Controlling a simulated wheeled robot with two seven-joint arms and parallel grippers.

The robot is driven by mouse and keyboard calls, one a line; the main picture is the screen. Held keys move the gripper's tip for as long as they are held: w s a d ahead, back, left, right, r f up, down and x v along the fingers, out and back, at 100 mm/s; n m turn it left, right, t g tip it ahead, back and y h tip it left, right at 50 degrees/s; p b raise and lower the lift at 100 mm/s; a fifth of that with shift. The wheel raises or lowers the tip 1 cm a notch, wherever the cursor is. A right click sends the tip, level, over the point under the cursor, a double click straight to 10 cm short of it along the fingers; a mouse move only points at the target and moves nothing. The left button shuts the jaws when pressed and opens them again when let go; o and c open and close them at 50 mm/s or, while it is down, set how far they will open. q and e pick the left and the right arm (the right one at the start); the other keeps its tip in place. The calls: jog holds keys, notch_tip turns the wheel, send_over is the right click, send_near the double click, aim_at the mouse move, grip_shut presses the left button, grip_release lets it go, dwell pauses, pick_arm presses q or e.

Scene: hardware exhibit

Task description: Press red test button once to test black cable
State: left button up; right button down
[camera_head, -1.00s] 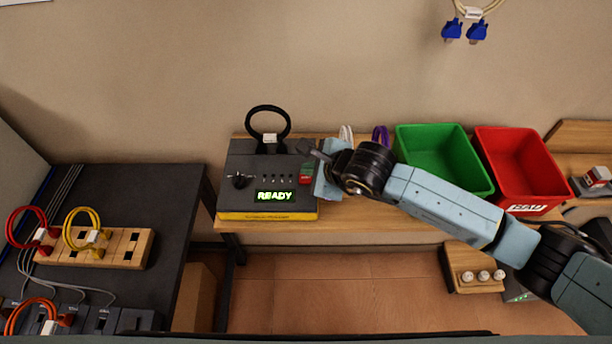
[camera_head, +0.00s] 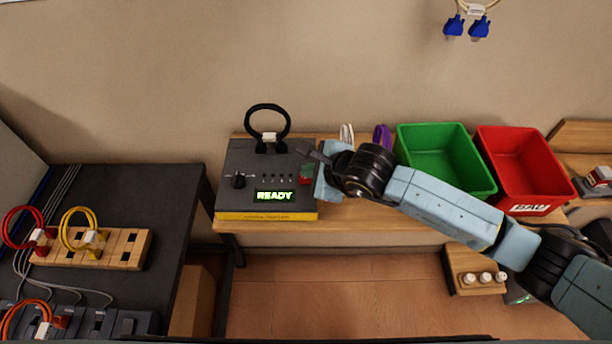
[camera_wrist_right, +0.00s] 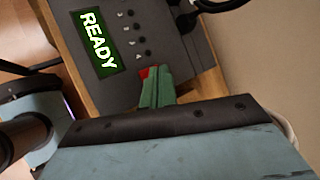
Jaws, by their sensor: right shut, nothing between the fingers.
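The tester box (camera_head: 243,163) stands on the wooden bench, and its green display (camera_head: 274,196) reads READY. The black cable (camera_head: 268,107) stands in a loop plugged into the top of the box. The red test button (camera_head: 305,170) is on the right side of the box; it also shows in the right wrist view (camera_wrist_right: 149,73), partly covered by the fingertips. My right gripper (camera_head: 309,150) is shut and empty at the button; its fingers (camera_wrist_right: 156,86) lie over the button in the wrist view. I cannot tell whether they touch it. My left gripper is not in view.
A green bin (camera_head: 445,160) and a red bin (camera_head: 522,168) stand right of the box, behind my right arm. White and purple cables (camera_head: 381,136) stand behind the gripper. A dark table at left carries a wooden block (camera_head: 128,248) with red and yellow cables.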

jog(key=shift+f+b, duration=0.45)
jog(key=shift+b, duration=0.05)
dwell(0.3)
dwell(0.4)
jog(key=shift+r+p, duration=0.5)
jog(key=shift+r, duration=0.35)
jog(key=shift+r+p, duration=1.5)
jog(key=shift+r, duration=1.1)
jog(key=shift+f, duration=0.1)
